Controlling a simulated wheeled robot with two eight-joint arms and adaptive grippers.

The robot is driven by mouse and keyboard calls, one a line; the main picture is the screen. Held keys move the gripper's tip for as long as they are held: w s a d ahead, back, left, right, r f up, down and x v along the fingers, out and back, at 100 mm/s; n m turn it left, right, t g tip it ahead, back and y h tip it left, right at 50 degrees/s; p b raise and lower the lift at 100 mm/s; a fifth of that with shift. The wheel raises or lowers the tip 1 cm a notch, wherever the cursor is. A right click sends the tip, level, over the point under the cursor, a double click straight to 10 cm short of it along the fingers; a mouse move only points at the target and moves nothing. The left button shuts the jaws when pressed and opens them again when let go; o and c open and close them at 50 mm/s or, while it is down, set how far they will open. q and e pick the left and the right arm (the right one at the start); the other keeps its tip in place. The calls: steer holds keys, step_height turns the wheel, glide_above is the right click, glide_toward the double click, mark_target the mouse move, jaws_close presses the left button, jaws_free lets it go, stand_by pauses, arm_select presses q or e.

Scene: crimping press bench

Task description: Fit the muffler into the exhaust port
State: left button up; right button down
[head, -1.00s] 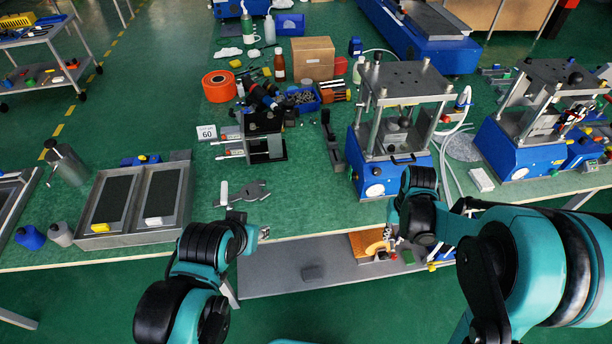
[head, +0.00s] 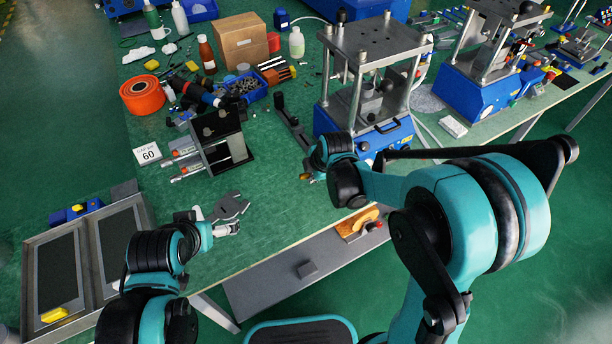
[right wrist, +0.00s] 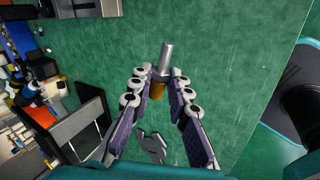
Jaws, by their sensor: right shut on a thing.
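My right gripper (right wrist: 160,88) is shut on a small part, apparently the muffler (right wrist: 158,90), with a brass-coloured body and a silver cylinder sticking out beyond the fingertips. In the head view the right gripper (head: 308,177) is over the green bench, left of the front of the nearer blue press (head: 372,137); a small brass-coloured bit shows at its tip. I cannot make out the exhaust port in either view. My left gripper (head: 222,230) is by the bench's front edge, close to a grey wrench (head: 231,207); its finger opening is unclear.
A black bracket fixture (head: 222,140) and a white "60" card (head: 147,154) stand on the left. A dark bar (head: 293,122) lies left of the press. Bottles, a cardboard box (head: 241,42) and an orange tape roll (head: 142,94) crowd the back.

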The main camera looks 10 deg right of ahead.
steer(key=n, duration=0.1)
steer(key=w+a+n+y, duration=0.1)
steer(key=shift+w+a+n+y+b, duration=0.2)
steer(key=shift+a+n+y+b, duration=0.1)
steer(key=shift+n, duration=0.1)
steer(key=shift+s, duration=0.1)
steer(key=shift+w+d, duration=0.4)
steer(key=shift+d, duration=0.55)
steer(key=shift+w+d, duration=0.35)
steer(key=shift+d, duration=0.55)
steer(key=shift+w+d, duration=0.4)
steer(key=shift+d, duration=0.55)
